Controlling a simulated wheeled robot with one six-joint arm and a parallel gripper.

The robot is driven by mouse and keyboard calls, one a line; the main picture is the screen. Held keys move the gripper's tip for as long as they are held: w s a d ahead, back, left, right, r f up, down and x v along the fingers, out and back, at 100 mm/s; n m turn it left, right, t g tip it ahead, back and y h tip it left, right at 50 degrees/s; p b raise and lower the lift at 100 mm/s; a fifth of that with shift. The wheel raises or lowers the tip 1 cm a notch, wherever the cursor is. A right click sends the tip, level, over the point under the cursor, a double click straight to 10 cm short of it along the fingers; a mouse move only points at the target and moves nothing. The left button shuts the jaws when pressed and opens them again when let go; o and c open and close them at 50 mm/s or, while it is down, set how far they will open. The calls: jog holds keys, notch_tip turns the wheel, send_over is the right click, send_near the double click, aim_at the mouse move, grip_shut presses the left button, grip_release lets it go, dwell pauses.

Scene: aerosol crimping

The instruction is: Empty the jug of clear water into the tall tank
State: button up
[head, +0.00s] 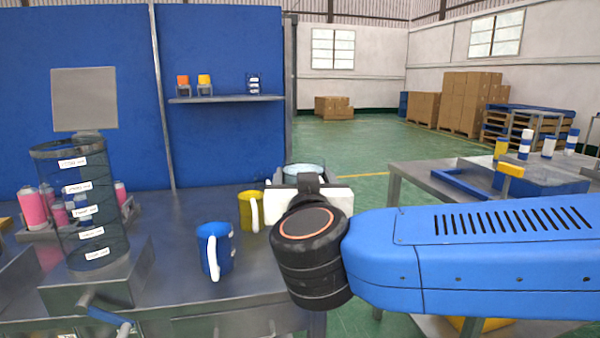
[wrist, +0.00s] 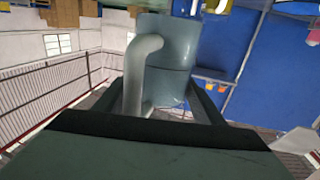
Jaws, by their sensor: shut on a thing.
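The clear water jug (head: 303,169) is in my gripper (head: 306,190), above the right end of the near table. In the head view only its pale, roughly level rim shows behind my gripper; its contents are hard to make out. The wrist view shows the jug (wrist: 178,50) as a grey-green body with a thick handle (wrist: 142,65), between the fingers of my gripper (wrist: 165,98). The tall tank (head: 115,215) is a dark see-through cylinder with several white labels on its side. It stands upright on a grey block at the left, well apart from the jug.
A blue mug (head: 226,250) and a yellow mug (head: 245,212) stand on the table (head: 175,270) between tank and gripper. Pink cans (head: 33,208) stand by the tank. A grey plate (head: 84,98) rises behind it. A second table (head: 425,172) is at the right.

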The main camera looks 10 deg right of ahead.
jog(key=s, duration=0.6)
jog(key=shift+s, duration=0.3)
